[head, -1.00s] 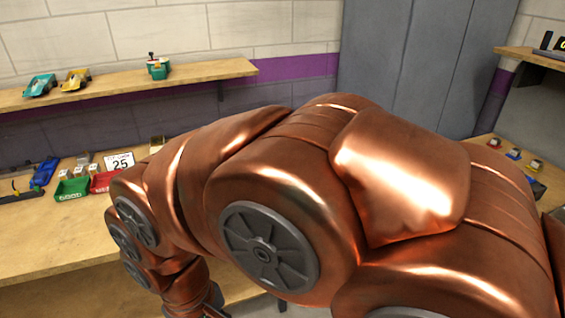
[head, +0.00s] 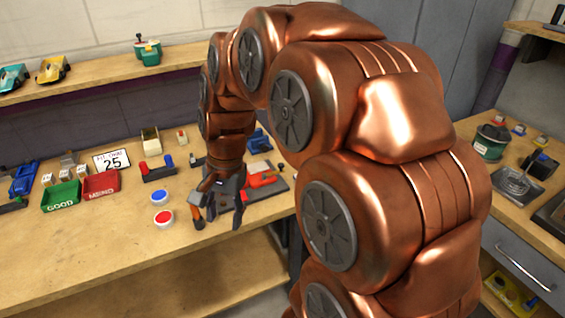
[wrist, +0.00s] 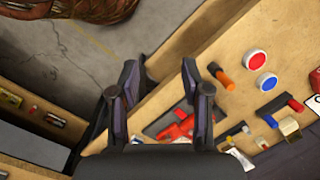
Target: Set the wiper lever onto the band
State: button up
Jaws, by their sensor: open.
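My gripper (head: 225,212) is open and empty above the front edge of the workbench; its fingers also show apart in the wrist view (wrist: 160,78). A red piece (head: 264,181) lies on a dark grey plate (head: 279,188) just right of and behind my gripper. The red piece also shows in the wrist view (wrist: 178,127), between and behind the fingers. I cannot tell which part is the wiper lever or the band; my gripper hides part of the plate.
Left of my gripper are a red-topped pot (head: 163,217), a blue-topped pot (head: 161,196) and a dark block with red and blue ends (head: 158,173). Green GOOD (head: 61,196) and red MEND (head: 101,186) bins stand farther left. The bench's front left is clear.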

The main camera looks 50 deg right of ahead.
jog(key=w+d+m+t, duration=0.2)
jog(key=w+d+m, duration=0.7)
jog(key=d, duration=0.4)
jog(key=m+t+b, duration=0.1)
jog(key=m+t, duration=0.1)
jog(key=m, duration=0.8)
send_near(281, 164)
jog(key=shift+p+x, duration=0.6)
jog(key=shift+x, duration=3.55)
jog(key=shift+s, duration=0.1)
grip_shut()
